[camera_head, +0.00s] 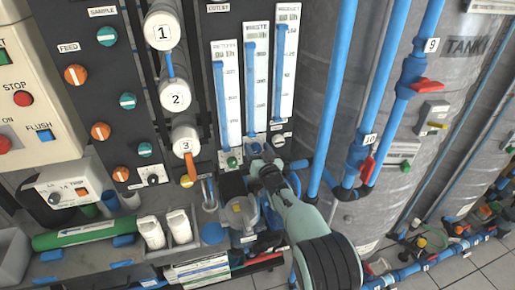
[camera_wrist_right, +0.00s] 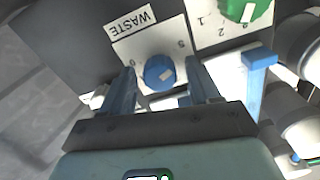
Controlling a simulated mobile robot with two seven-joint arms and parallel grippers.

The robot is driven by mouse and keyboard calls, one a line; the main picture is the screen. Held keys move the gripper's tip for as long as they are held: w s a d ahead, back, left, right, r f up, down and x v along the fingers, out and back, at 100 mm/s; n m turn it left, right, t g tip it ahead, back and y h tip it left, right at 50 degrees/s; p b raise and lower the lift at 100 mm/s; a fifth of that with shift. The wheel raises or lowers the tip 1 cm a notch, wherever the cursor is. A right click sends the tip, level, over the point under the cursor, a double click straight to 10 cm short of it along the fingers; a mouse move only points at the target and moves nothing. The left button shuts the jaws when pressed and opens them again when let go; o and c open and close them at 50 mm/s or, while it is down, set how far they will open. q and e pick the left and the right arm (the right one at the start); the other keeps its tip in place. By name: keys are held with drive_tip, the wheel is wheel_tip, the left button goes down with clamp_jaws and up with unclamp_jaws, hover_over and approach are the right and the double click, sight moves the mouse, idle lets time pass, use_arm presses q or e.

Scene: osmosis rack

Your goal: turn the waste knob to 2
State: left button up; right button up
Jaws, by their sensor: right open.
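The waste knob (camera_wrist_right: 156,66) is a round blue dial with a pale mark, on a white plate below the "WASTE" label (camera_wrist_right: 132,22) in the right wrist view. Digits are printed around it; the exact value that its mark points to is hard to read. My right gripper (camera_wrist_right: 161,78) is open, with one blue finger on each side of the knob; I cannot tell whether they touch it. In the head view, my right gripper (camera_head: 265,163) is at the panel's lower edge, under the waste gauge (camera_head: 257,85), and mostly hides the knob. My left gripper is out of view.
A green knob (camera_wrist_right: 247,10) on its own plate sits close beside the waste knob. A blue lever (camera_wrist_right: 258,75) stands near the right finger. In the head view, blue pipes (camera_head: 333,110) and a grey tank (camera_head: 400,150) rise to the right. A pump (camera_head: 240,212) is below.

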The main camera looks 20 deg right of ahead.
drive_tip(key=shift+w, duration=0.25)
drive_tip(key=c, duration=1)
